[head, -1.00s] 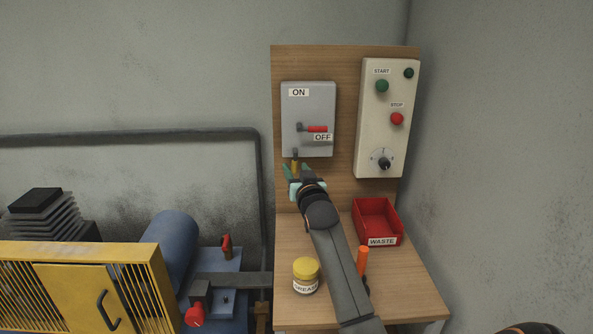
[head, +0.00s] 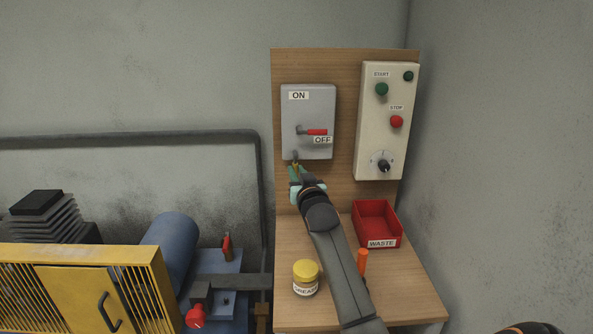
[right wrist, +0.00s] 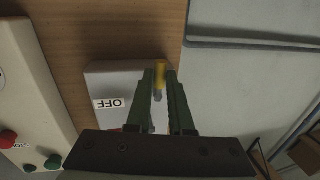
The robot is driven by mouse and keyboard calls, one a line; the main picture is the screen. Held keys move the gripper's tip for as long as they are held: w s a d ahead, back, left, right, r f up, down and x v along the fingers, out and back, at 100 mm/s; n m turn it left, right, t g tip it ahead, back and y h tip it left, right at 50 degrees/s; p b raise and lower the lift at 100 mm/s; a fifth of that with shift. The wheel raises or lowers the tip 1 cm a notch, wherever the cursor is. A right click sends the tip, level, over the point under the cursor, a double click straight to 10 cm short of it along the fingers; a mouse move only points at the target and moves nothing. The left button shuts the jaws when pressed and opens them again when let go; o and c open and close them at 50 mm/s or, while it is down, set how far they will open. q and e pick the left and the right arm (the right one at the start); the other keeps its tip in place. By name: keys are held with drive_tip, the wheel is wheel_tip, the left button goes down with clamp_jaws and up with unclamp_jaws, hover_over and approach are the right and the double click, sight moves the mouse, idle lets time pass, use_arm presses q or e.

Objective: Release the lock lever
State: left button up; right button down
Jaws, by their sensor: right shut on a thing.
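A grey switch box (head: 308,110) marked ON and OFF hangs on the wooden back panel. Its red-handled lever (head: 316,132) points right, just above the OFF label. A small yellow piece (right wrist: 161,72) sits at the lower edge of the box; I cannot tell for sure that it is the lock lever. My right gripper (head: 295,171) is just below the box, its green fingers shut on the yellow piece. In the right wrist view the fingers (right wrist: 163,77) lie along both sides of it and partly hide it. My left gripper is not in view.
A control panel (head: 396,150) with START and STOP buttons is right of the box. A red WASTE bin (head: 376,243), a yellow-lidded grease jar (head: 306,278) and an orange-handled tool (head: 362,262) stand on the bench around my right arm. Blue machinery (head: 172,245) with a red lever (head: 227,247) is at left.

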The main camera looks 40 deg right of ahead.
drive_tip(key=shift+r+p, duration=0.15)
drive_tip(key=shift+p, duration=0.15)
drive_tip(key=shift+n, duration=0.3)
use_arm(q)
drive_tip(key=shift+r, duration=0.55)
use_arm(e)
drive_tip(key=c, duration=0.8)
unclamp_jaws()
use_arm(q)
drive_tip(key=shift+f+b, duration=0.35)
drive_tip(key=shift+b, duration=0.05)
use_arm(e)
drive_tip(key=v, duration=1.2)
drive_tip(key=shift+s, duration=0.25)
